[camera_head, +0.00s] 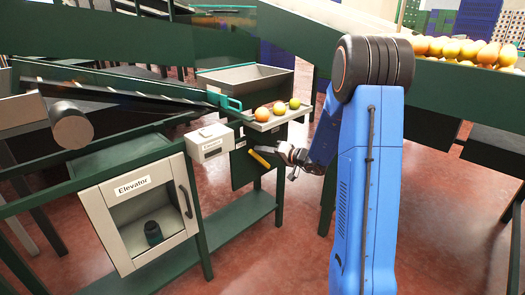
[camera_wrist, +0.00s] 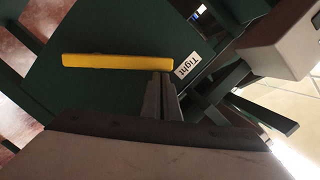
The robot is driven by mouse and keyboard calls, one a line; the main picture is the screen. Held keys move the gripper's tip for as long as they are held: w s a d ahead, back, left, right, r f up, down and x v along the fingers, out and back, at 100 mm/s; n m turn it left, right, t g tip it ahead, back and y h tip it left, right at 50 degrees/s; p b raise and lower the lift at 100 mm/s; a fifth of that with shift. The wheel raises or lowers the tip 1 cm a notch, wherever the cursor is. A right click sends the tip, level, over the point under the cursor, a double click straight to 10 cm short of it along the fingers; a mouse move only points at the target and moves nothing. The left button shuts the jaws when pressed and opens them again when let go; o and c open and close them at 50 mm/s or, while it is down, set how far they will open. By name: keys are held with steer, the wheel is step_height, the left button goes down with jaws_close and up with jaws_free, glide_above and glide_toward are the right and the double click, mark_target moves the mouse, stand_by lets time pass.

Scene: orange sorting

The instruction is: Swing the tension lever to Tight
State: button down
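The tension lever is a yellow bar (camera_wrist: 115,61) on a dark green panel (camera_wrist: 110,95). In the wrist view it lies nearly level, with its right end beside the white "Tight" label (camera_wrist: 187,65). In the head view the lever (camera_head: 260,159) slants on the panel below the fruit tray. My gripper (camera_wrist: 164,75) has its two narrow fingers close together, with nothing seen between them. The fingertips are at the lever's lower edge near its right end; I cannot tell whether they touch. In the head view my gripper (camera_head: 283,152) is just right of the lever.
A tray (camera_head: 281,121) with several fruits sits above the panel, beside a grey bin (camera_head: 245,80). A white box (camera_head: 209,143) is left of the lever. The Elevator cabinet (camera_head: 140,210) stands further left. Red floor (camera_head: 265,250) is open below.

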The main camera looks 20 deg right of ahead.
steer(key=shift+s+a+f, duration=0.1)
steer(key=shift+a+f, duration=0.05)
steer(key=s+d+r, duration=0.4)
steer(key=s+d, duration=0.3)
steer(key=d, duration=0.1)
steer(key=shift+s+r, duration=0.15)
steer(key=shift+r, duration=0.05)
stand_by(0.5)
steer(key=shift+d, duration=0.1)
stand_by(0.3)
